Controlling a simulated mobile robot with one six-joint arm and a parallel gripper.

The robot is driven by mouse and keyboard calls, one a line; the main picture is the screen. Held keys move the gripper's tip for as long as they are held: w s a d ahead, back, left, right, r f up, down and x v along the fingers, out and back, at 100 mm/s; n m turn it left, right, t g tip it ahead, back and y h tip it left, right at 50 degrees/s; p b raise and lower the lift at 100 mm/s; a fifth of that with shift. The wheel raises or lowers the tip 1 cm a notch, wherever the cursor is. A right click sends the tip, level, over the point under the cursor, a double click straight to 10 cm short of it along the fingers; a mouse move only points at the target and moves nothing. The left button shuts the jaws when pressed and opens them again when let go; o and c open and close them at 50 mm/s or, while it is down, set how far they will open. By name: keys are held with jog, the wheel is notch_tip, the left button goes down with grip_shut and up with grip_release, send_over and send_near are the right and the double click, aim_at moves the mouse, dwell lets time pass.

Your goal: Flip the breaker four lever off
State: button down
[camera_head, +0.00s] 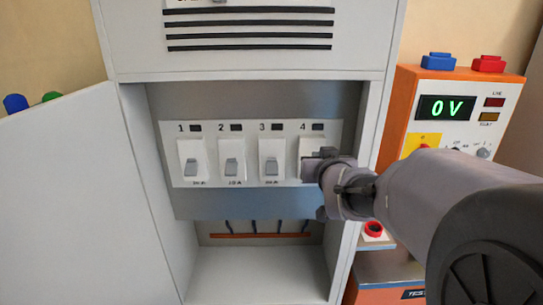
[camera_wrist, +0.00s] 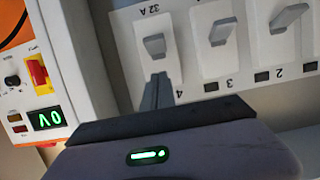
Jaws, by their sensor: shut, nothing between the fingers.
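Breaker four (camera_head: 312,146) is the rightmost white switch on the panel. My gripper in front hides its lever and most of its face in the head view. In the wrist view, which is upside down, its grey lever (camera_wrist: 154,44) shows beside the "32 A" label, on the half of the switch towards that label. My gripper (camera_head: 313,167) is at the face of breaker four. Its fingers (camera_wrist: 157,82) are shut and empty, between the "4" mark and the lever. A small gap seems to part the tips from the lever; contact cannot be told.
Breakers one (camera_head: 191,160), two (camera_head: 232,158) and three (camera_head: 271,160) stand in a row to the left, their levers at the lower part. The open cabinet door (camera_head: 60,200) is at left. An orange tester (camera_head: 400,105) reading "0V" stands at right, close to my arm.

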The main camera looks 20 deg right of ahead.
jog(key=s+a+f, duration=0.1)
jog(key=s+a, duration=0.1)
jog(key=s, duration=0.8)
jog(key=shift+a+f, duration=0.25)
jog(key=shift+a, duration=0.15)
